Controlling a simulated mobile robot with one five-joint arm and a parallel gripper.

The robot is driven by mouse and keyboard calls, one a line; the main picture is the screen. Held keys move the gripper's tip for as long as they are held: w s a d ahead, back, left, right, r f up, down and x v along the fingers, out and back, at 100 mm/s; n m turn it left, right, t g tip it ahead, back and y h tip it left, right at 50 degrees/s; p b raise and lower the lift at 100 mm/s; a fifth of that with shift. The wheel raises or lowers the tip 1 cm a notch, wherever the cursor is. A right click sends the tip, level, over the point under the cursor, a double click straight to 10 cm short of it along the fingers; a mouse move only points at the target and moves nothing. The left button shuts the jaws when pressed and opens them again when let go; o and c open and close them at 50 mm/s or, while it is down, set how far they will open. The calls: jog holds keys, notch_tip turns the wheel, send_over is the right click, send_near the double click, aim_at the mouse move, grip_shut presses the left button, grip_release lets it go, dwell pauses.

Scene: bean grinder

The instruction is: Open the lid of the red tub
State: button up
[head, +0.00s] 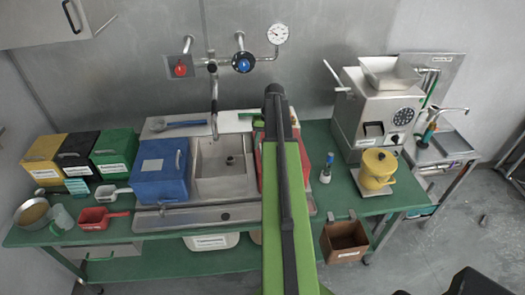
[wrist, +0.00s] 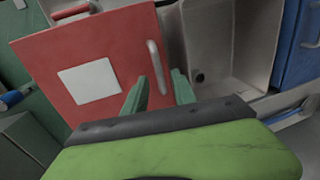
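The red tub (head: 306,172) stands right of the sink in the head view, largely hidden behind my green arm. In the wrist view the red tub (wrist: 110,55) shows a flat red face with a blank white label and a pale bar handle (wrist: 155,68). The face looks shut. My gripper (wrist: 159,82) is open, its two green fingers spread and pointing at the tub. The lower end of the handle appears between the fingertips. I cannot tell whether they touch it. The gripper is hidden in the head view.
The sink (head: 208,187) is left of the tub, with a blue tub (head: 162,172) beyond it. A small bottle (head: 326,168), yellow pot (head: 378,168) and metal grinder (head: 375,110) are to the right. A tap (head: 214,105) rises behind the sink.

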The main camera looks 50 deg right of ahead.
grip_shut()
dwell(1.4)
